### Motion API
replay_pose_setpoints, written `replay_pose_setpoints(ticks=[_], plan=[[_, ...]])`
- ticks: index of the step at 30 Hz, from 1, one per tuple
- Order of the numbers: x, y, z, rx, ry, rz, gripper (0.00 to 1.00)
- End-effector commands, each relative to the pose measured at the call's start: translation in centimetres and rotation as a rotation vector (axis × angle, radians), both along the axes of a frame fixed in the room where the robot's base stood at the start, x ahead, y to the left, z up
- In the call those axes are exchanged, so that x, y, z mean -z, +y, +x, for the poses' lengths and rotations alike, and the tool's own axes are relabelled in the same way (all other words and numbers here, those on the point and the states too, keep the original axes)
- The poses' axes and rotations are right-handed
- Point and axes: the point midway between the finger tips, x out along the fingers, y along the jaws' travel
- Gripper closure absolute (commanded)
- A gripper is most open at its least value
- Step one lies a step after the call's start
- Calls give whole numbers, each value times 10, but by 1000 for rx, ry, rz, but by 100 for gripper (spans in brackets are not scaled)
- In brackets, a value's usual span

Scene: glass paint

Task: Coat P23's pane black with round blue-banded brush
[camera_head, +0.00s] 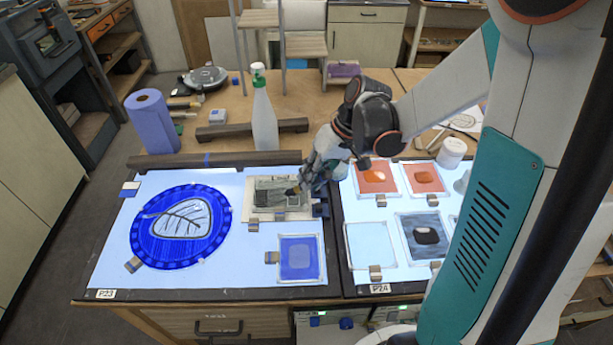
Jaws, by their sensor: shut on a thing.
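The label P23 (105,294) is on the front left edge of the left light table (110,255). A round blue pane (150,240) with a pale leaf outlined in dark lies on its left side. A small rectangular pane (268,192) with grey-green paint lies at the back right, on a pale backing. A square blue pane (300,257) lies in front of it. My gripper (314,176) is shut on a brush, low over the right end of the grey-green pane. The dark brush tip (292,191) is over or on that pane; I cannot tell whether it touches. The brush's band is hidden.
The right light table, labelled P24 (380,288), holds orange panes (376,177), a clear pane (370,245) and a dark-painted pane (421,236). A spray bottle (264,115), blue roll (152,121) and dark bars (252,129) stand behind. My arm covers the right side.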

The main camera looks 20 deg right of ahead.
Motion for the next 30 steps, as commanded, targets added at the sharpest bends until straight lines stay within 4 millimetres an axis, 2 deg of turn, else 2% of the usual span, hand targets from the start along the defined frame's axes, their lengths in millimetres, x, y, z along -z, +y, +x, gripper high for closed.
replay_pose_setpoints(ticks=[15,30], plan=[[-1,-28,-9,2,1,-1,100],[-14,-29,-8,0,0,0,100]])
